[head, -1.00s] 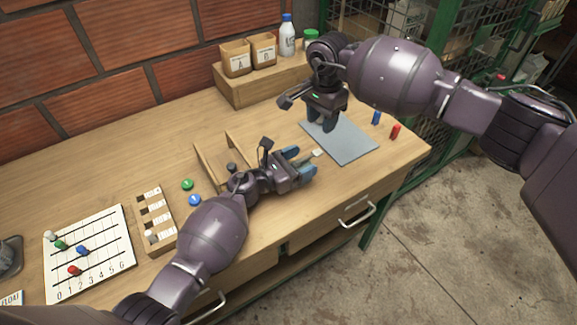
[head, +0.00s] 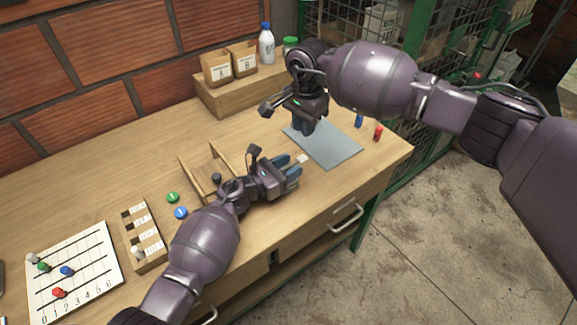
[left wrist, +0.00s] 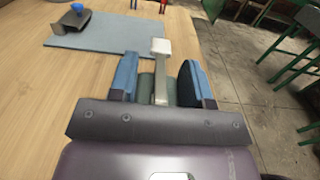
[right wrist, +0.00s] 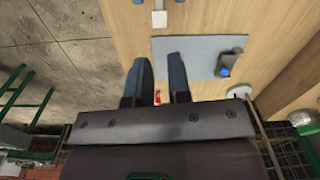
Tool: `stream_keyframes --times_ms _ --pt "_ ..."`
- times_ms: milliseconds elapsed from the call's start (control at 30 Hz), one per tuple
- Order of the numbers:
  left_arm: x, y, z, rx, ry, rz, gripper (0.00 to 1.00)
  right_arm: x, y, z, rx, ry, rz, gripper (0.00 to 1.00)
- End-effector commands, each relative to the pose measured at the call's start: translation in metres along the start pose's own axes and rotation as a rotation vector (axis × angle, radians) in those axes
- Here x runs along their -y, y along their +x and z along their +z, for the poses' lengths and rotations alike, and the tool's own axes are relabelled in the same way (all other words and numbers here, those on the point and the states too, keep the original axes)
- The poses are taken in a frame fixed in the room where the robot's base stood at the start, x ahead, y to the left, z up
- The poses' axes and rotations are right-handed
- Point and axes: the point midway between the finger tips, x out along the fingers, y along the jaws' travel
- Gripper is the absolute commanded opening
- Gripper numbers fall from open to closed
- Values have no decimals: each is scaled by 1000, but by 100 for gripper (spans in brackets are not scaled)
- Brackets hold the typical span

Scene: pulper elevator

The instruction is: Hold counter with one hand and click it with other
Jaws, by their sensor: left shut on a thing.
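My left gripper (left wrist: 158,82) is shut on a grey-green counter (left wrist: 146,88) just above the table near its front edge. A metal lever with a white end tab (left wrist: 160,46) sticks out past the blue fingertips. The tab also shows in the head view (head: 303,158) and in the right wrist view (right wrist: 159,18). Most of the counter is hidden by the fingers. In the head view, my left gripper (head: 290,168) points right. My right gripper (head: 302,128) points down over the left part of the grey mat, apart from the tab. Its fingers (right wrist: 160,65) are parted with nothing between them.
The grey mat (head: 335,150) lies at the table's right end, with red (head: 378,134) and blue (head: 359,121) pegs beyond it. A wooden tray (head: 192,182), green (head: 172,197) and blue (head: 181,213) discs, a slotted block (head: 158,257) and a numbered board (head: 95,265) are left.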

Motion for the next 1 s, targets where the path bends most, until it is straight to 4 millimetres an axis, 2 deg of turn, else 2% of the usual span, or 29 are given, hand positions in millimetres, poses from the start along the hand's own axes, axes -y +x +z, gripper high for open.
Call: stream_keyframes --times_ms 33,100,1000 --pt "0 0 0 0 0 0 19 0 0 0 0 0 0 10" --pt "0 0 0 0 0 0 19 0 0 0 0 0 0 0" --pt "0 0 0 -1 0 0 19 0 0 0 0 0 0 0"
